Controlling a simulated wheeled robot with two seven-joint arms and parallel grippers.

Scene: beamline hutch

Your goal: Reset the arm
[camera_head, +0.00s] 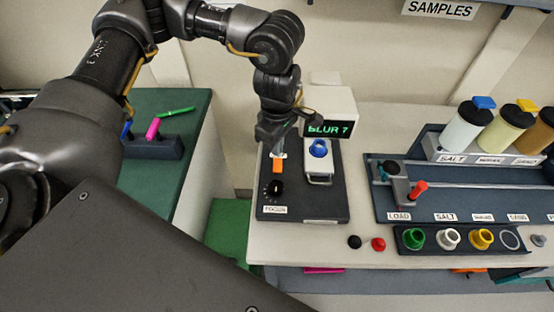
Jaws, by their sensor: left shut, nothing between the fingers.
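My left arm comes in from the left and reaches over the bench. Its gripper (276,142) points down, shut and empty, above the back left part of a dark box labelled FOCUS (312,208). Just below the fingers is an orange and white part (278,165) on that box; I cannot tell whether they touch. A black knob (274,188) sits in front of it. A blue button-like part (319,148) on a pale mount stands to the right. My right gripper is not in view.
A display (331,126) reads BLUR 7. At right, a panel labelled LOAD (445,207) has a red-tipped lever (418,188), with jars (465,128) behind and coloured rings (414,239) in front. A green table (180,190) stands left.

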